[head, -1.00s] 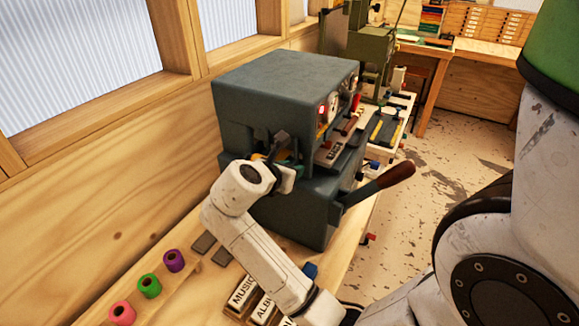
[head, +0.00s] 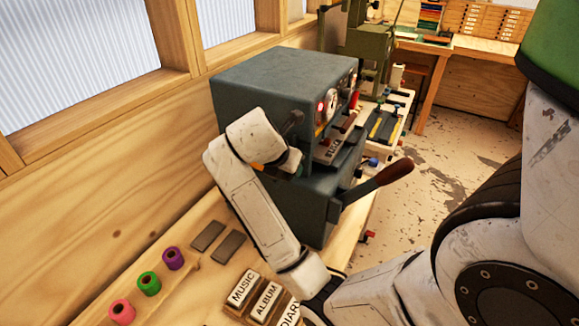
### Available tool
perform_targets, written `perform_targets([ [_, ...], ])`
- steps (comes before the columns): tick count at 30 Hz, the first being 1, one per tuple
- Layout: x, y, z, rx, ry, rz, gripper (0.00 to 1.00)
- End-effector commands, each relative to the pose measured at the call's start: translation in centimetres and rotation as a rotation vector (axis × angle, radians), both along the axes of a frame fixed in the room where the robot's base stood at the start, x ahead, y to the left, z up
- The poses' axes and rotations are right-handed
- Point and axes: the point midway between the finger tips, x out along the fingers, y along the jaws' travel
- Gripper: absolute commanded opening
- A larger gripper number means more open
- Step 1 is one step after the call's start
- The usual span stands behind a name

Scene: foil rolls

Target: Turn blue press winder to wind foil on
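The blue-grey press (head: 285,78) stands on the bench against the wooden wall. Its front carries dials and a red light, and a long lever with a brown handle (head: 385,180) sticks out to the right. My gripper (head: 292,122) is at the press's near side, by its opening. Only a dark part of it shows above my white wrist, so its fingers and anything between them cannot be made out. My arm covers the winder area, and I cannot pick out the winder. A small blue part (head: 372,162) shows beyond the lever.
Pink (head: 122,312), green (head: 149,284) and purple (head: 173,258) foil rolls stand at the lower left. Two dark flat blocks (head: 218,239) lie beside them. Label blocks reading MUSIC (head: 243,288), ALBUM (head: 266,299) and DIARY lie in front of my arm. A green machine (head: 375,45) stands behind the press.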

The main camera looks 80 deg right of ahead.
Motion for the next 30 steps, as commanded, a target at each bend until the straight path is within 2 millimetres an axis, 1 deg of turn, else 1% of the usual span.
perform_targets([
  [7,0.06,-0.04,0.04,-0.002,-0.001,0.001,0.0],
  [8,0.06,-0.04,0.03,-0.002,-0.001,0.001,0.32],
  [14,0.03,-0.03,0.02,-0.002,-0.001,0.0,0.51],
  [23,0.05,0.01,0.08,-0.002,-0.001,0.0,0.51],
  [30,0.34,0.27,0.87,-0.01,-0.006,0.003,0.51],
])
